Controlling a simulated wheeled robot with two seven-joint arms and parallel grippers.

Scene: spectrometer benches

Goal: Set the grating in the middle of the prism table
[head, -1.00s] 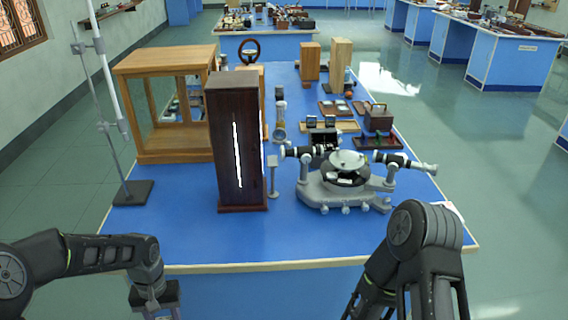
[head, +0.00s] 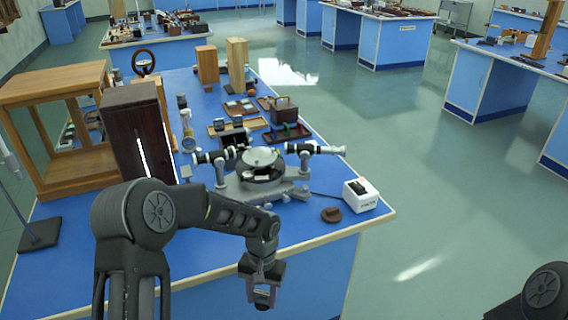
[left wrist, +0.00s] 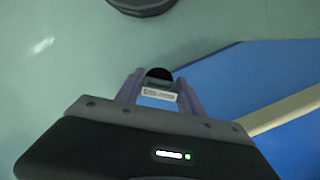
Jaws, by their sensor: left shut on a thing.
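The prism table (head: 261,157) is the pale round plate on top of the spectrometer (head: 266,184), near the front of the blue bench. It looks empty. My left gripper (head: 262,296) points down in front of the bench's front edge, below and in front of the spectrometer. In the left wrist view, its fingers (left wrist: 160,92) are shut on the grating (left wrist: 159,96), a small piece with a pale label strip and a dark rounded top. The grating hangs clear of the bench. My right arm shows only at the bottom right corner of the head view; its gripper is out of view.
A dark wooden box with a bright slit (head: 139,135) stands left of the spectrometer. A white power unit (head: 360,195) and a small brown disc (head: 331,214) lie at its right. A wooden glass case (head: 52,88) stands at the left, with a rod stand (head: 38,234) before it.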

